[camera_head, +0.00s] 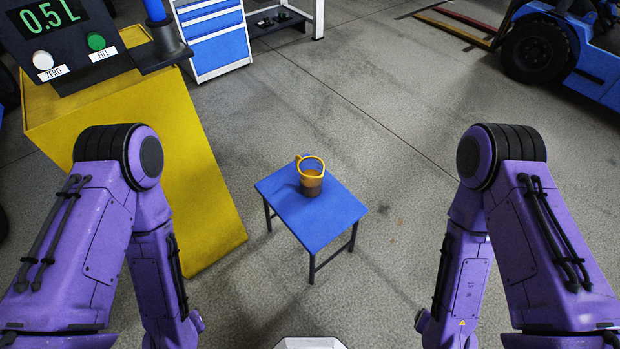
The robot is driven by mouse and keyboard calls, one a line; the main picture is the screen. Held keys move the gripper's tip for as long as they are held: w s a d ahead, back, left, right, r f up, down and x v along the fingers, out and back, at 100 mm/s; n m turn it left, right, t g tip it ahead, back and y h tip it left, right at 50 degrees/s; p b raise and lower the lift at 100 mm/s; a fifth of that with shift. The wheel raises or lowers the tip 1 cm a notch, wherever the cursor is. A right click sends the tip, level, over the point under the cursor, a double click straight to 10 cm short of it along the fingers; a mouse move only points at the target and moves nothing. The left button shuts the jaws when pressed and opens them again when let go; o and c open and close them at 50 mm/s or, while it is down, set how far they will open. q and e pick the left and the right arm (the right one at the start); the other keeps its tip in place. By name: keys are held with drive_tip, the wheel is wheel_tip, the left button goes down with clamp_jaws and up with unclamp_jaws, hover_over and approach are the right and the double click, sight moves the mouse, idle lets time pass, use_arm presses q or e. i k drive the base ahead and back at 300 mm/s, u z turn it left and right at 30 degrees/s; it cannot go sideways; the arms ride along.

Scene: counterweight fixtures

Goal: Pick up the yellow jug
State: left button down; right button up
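The yellow jug (311,184) stands upright on a small blue table (321,225) in the middle of the head view. Its rim and upper part are yellow, and the lower part looks brown. A yellow loop, perhaps the handle, shows at its rim. My two purple arms hang down at the left and right sides, well apart from the table. Both grippers are out of the frame below, so I cannot see their fingers. Nothing touches the jug except the table.
At the left is a yellow cabinet (190,190) with a dispenser panel (75,40) reading 0.5 L, with ZERO and FILL buttons. A blue drawer unit (217,48) stands behind. A blue forklift (560,50) is at the far right. The floor around the table is clear.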

sight(311, 169)
drive_tip(key=k, duration=0.55)
drive_tip(key=z, duration=0.7)
drive_tip(key=i, duration=1.5)
drive_tip(key=u, duration=0.4)
